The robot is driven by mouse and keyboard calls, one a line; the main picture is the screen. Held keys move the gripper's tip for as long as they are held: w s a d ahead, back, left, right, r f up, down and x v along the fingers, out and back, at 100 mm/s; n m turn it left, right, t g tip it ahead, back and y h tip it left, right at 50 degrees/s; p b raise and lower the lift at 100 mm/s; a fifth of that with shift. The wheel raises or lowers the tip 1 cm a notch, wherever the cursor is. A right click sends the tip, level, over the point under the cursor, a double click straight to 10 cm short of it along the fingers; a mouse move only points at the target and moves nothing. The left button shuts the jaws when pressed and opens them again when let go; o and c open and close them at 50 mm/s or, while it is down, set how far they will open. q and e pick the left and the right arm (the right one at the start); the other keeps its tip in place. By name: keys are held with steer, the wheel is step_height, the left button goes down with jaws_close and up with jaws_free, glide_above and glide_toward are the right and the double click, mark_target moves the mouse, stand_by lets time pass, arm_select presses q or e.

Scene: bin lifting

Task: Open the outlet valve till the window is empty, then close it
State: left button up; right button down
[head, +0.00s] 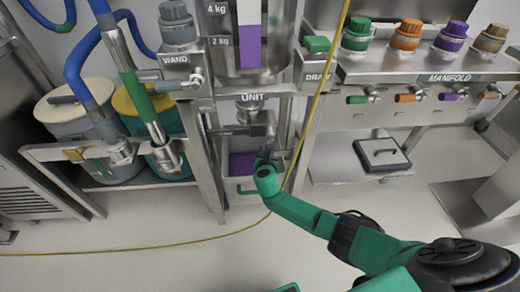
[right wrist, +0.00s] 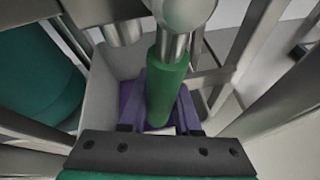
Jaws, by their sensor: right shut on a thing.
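The clear window (head: 251,45) on the unit's hopper shows purple material up to between the 2 kg and 4 kg marks, with pale space above. The outlet valve (head: 258,118) sits below it, under the UNIT label. My right gripper (head: 268,160) is at the valve, shut on its handle; the arm partly hides the handle in the head view. In the right wrist view, the green valve handle (right wrist: 166,92) stands between the fingers, on a steel stem. A grey bin (head: 235,186) with purple material inside stands under the outlet. My left gripper is not in view.
A manifold (head: 440,72) with coloured caps and small valves stands at the right. Two drums (head: 75,118) and a wand (head: 140,90) with blue hose are at the left. A yellow cable (head: 318,80) hangs just right of the unit. The front floor is mostly clear.

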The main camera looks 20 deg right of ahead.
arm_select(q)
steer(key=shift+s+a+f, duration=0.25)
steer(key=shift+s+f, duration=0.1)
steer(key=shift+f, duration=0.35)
arm_select(e)
steer(key=shift+s+d+f+n+h, duration=0.15)
steer(key=shift+d+n+h, duration=0.15)
steer(key=shift+d, duration=0.2)
steer(key=shift+s+d+r+n+h, duration=0.1)
steer(key=shift+s+d+n+h, duration=0.1)
steer(key=shift+d+n, duration=0.25)
steer(key=c, duration=0.6)
jaws_free()
steer(key=shift+d, duration=0.1)
arm_select(q)
steer(key=shift+p, duration=0.3)
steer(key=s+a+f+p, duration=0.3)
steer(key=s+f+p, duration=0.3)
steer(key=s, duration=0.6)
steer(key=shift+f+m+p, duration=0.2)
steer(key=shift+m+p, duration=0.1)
steer(key=shift+p, duration=0.05)
arm_select(e)
steer(key=v, duration=1.4)
steer(key=shift+s+a, duration=0.1)
steer(key=shift+a, duration=0.15)
